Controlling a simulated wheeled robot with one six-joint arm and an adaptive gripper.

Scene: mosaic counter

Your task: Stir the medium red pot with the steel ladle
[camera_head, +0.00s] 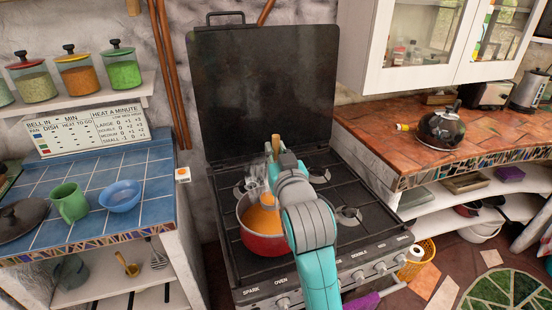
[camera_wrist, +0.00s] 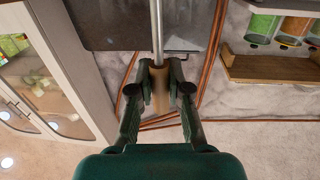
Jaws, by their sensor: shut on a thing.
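The red pot (camera_head: 262,244) stands on the left front of the black stove, with orange contents (camera_head: 260,217) inside. In the wrist view my gripper (camera_wrist: 160,72) is shut on the ladle's wooden handle (camera_wrist: 160,92). The ladle's steel shaft (camera_wrist: 157,28) runs away from the jaws. In the head view the wooden handle end (camera_head: 275,142) stands up above the pot's far side. My arm hides the right part of the pot. The ladle's bowl cannot be made out, so I cannot tell whether it is in the contents.
The stove's raised black lid (camera_head: 265,85) stands behind the burners. A blue tiled counter (camera_head: 150,170) at left holds a green mug (camera_head: 70,202), a blue bowl (camera_head: 121,196) and a dark lid (camera_head: 22,221). An orange counter (camera_head: 455,135) at right holds a dark glass kettle (camera_head: 441,130).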

